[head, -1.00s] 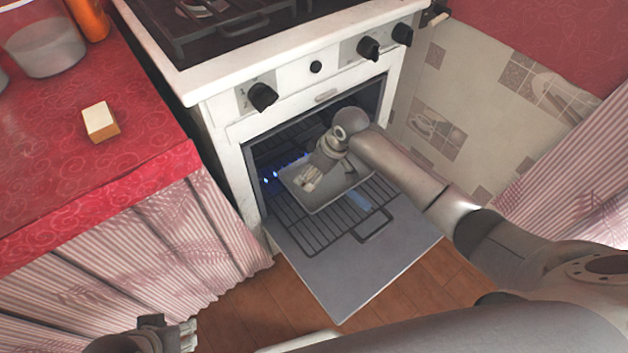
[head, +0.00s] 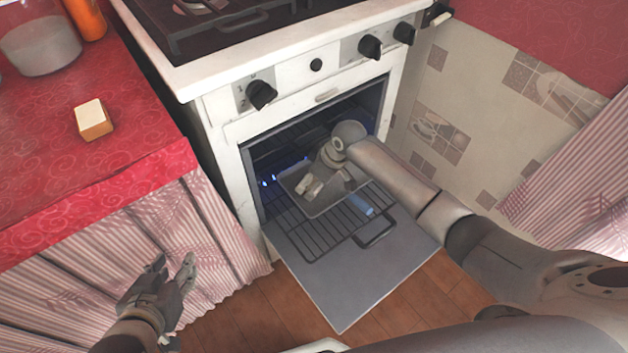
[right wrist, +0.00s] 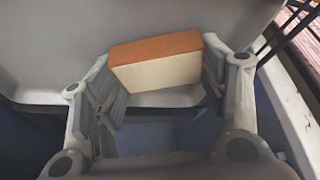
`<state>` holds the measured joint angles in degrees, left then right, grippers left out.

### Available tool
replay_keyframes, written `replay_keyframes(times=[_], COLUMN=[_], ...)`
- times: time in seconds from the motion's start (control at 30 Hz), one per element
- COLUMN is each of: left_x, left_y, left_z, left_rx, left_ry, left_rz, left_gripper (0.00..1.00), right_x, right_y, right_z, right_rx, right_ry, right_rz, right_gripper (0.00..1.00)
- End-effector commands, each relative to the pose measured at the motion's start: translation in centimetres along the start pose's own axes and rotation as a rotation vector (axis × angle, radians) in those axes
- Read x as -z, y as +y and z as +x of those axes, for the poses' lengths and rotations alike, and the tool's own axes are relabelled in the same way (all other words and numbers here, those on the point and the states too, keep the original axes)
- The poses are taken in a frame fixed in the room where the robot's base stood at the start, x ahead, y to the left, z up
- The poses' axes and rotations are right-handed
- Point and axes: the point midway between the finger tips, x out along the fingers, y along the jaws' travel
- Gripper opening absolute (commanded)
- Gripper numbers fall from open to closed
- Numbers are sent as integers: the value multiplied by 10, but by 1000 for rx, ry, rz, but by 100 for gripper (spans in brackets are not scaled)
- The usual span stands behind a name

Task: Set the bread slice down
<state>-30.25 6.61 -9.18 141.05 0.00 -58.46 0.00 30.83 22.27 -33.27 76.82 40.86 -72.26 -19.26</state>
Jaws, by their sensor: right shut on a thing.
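The bread slice (right wrist: 158,65), with a brown crust and a pale face, lies between the fingers of my right gripper (right wrist: 160,85) in the right wrist view. In the head view the held slice is hidden by the gripper. I cannot tell whether it touches the tray. A second pale bread piece (head: 92,118) lies on the red counter at left. My left gripper (head: 174,264) is open and empty in front of the counter's striped curtain.
The white stove (head: 215,88) has its oven door (head: 345,290) folded down.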

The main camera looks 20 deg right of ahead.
Motion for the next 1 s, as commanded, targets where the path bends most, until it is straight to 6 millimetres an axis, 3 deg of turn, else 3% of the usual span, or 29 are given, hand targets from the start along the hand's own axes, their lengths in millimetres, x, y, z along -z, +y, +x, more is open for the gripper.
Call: replay_keyframes(times=[0.3,0.33,0.5,0.93,1.0], left_x=[0,0,0,0,-10], left_y=[0,0,0,0,-1], left_z=[0,0,0,-1,-4], left_rx=[0,0,0,1,2], left_ry=[0,1,0,-6,-55], left_rz=[0,0,0,0,-1], left_gripper=[40,40,40,40,40], right_x=[-1,-1,-1,0,0], right_y=[0,0,0,0,1], right_z=[3,3,2,-3,-7], right_rx=[0,0,0,-1,-1], right_ry=[0,0,0,0,0], right_rz=[1,0,0,0,0], right_gripper=[51,69,88,88,88])
